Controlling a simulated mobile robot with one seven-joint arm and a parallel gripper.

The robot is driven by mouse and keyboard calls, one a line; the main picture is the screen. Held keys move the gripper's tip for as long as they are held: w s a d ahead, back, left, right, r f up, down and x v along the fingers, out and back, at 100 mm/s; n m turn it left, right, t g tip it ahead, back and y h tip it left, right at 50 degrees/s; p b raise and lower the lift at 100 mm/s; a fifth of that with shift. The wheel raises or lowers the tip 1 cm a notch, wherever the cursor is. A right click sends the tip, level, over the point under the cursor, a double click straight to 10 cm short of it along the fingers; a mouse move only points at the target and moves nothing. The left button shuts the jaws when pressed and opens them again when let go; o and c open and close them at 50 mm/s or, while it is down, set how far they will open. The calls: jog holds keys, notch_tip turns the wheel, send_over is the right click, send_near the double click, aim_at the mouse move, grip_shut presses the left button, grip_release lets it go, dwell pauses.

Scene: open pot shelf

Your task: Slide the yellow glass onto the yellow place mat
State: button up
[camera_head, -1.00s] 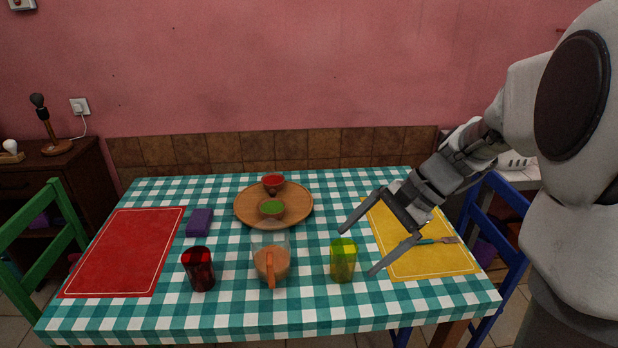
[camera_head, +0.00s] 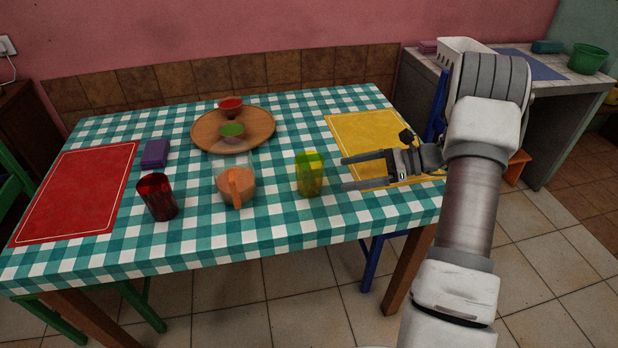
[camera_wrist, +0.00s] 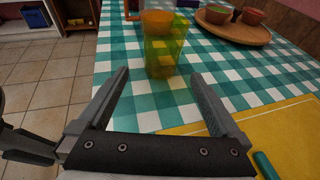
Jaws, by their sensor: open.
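The yellow glass (camera_head: 309,175) stands upright on the checked cloth, left of the yellow place mat (camera_head: 352,126) and apart from it. My gripper (camera_head: 343,173) is open and empty, to the right of the glass, with its fingers pointing left toward it. In the wrist view the yellow glass (camera_wrist: 164,58) stands just beyond the tips of my spread fingers (camera_wrist: 158,82), roughly in line with the gap. The yellow mat (camera_wrist: 285,132) shows below and to the right there. My gripper and arm hide part of the mat in the head view.
An orange-handled pitcher (camera_head: 237,187) stands left of the glass, and a dark red glass (camera_head: 158,197) farther left. A round wooden tray (camera_head: 203,131) with red and green bowls is behind. A purple block (camera_head: 155,153) lies near the red mat (camera_head: 75,190). A teal-handled utensil (camera_wrist: 265,166) lies on the yellow mat.

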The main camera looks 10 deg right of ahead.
aim_at(314, 180)
jog(key=shift+w+f, duration=0.15)
jog(key=shift+f, duration=0.25)
jog(key=shift+b+x, duration=0.85)
jog(key=shift+x, duration=3.95)
jog(key=shift+r, duration=0.1)
jog(key=shift+c, duration=0.2)
